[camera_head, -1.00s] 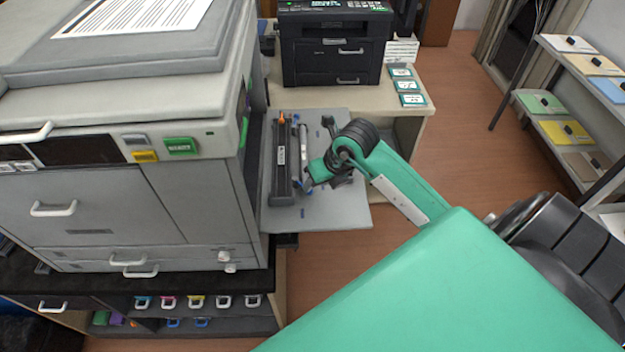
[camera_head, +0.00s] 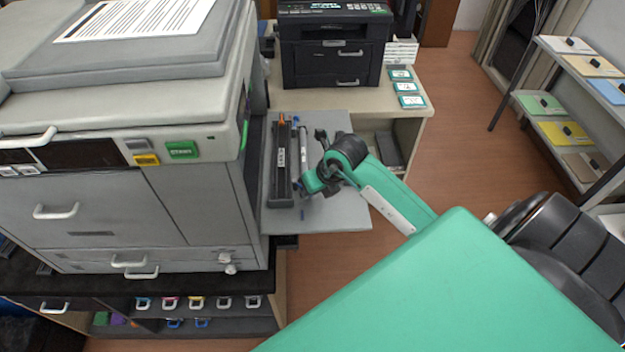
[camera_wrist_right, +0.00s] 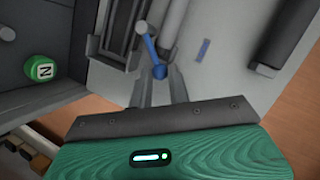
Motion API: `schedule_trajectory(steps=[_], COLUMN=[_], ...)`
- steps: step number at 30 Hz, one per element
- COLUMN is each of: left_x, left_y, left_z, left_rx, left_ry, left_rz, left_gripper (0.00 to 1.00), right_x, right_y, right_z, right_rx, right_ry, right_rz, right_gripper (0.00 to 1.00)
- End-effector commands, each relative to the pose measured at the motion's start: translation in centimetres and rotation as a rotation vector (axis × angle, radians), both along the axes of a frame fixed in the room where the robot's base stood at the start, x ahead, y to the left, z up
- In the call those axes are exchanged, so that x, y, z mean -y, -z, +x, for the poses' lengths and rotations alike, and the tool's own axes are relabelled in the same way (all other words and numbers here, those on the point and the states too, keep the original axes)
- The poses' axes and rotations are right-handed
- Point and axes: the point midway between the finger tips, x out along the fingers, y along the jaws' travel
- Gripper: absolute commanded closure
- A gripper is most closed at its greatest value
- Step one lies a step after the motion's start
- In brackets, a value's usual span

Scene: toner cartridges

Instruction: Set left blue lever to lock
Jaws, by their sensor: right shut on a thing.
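A blue lever (camera_wrist_right: 152,48) shows in the wrist view, its lower end between the fingers of my right gripper (camera_wrist_right: 159,88). The gripper is shut on that end. In the head view my right gripper (camera_head: 305,196) is low over the grey panel (camera_head: 335,219), at the front right of a long dark cartridge unit (camera_head: 283,163). The lever is mostly hidden there by the wrist. A pale bar with a blue upper end (camera_head: 303,132) lies along the unit's right side. My left gripper is not in view.
The large grey copier (camera_head: 110,190) stands close on the left of the panel. A green round knob marked N (camera_wrist_right: 40,69) is at the left of the wrist view. A black printer (camera_head: 334,45) stands on the desk behind. Open floor lies to the right.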

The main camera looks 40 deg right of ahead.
Motion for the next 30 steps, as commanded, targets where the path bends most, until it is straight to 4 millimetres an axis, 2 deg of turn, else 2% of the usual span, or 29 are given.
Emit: schedule_trajectory(steps=[11, 30], left_x=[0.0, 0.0], left_y=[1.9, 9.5], left_z=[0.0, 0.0], left_rx=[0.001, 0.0], left_ry=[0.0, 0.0], left_rz=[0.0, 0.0], left_gripper=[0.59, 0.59], right_x=[1.0, 3.8], right_y=[0.3, 0.3], right_z=[0.4, 2.4], right_rx=[0.002, 0.004], right_ry=[-0.127, -0.657], right_rz=[-0.005, -0.003], right_gripper=[1.0, 1.0])
